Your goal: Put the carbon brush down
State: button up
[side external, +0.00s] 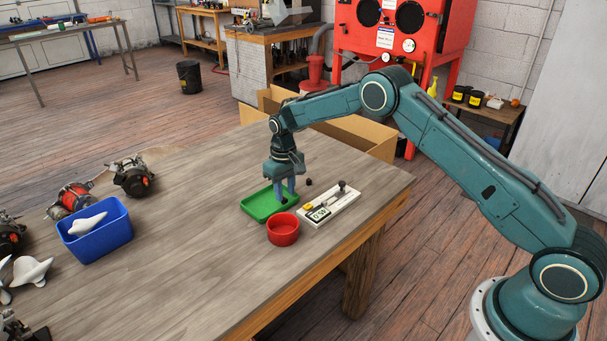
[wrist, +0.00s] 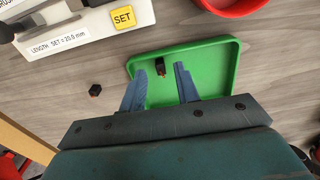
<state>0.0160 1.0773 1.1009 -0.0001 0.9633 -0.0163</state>
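A small dark carbon brush (wrist: 161,67) with an orange-red end lies in the green tray (wrist: 228,68). The tray also shows in the side view (side external: 256,208) on the wooden table. My gripper (wrist: 161,76) points down over the tray, its two blue fingers on either side of this brush. Gaps show between the brush and both fingers, so it is open and not holding the brush. In the side view my gripper (side external: 286,196) is low over the tray. A second dark brush (wrist: 95,90) lies on the bare table beside the tray; the side view shows it too (side external: 308,182).
A white length gauge (side external: 330,204) with a yellow SET label stands right of the tray. A red bowl (side external: 283,229) stands in front. A blue bin (side external: 95,231) with a white part and several alternators are at the left. The table's middle is clear.

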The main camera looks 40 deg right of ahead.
notch_tip(320, 180, up, 10)
dwell(0.5)
dwell(0.5)
notch_tip(320, 180, up, 13)
jog(key=t, duration=0.1)
send_over(285, 199)
jog(key=s, duration=0.8)
jog(key=s+r+t, duration=0.2)
jog(key=s+r, duration=0.6)
jog(key=s, duration=0.3)
jog(key=s+a+f+t, duration=0.1)
jog(key=s+f+t, duration=0.1)
jog(key=s, duration=2.2)
jog(key=shift+s+t, duration=0.25)
jog(key=shift+t, duration=0.05)
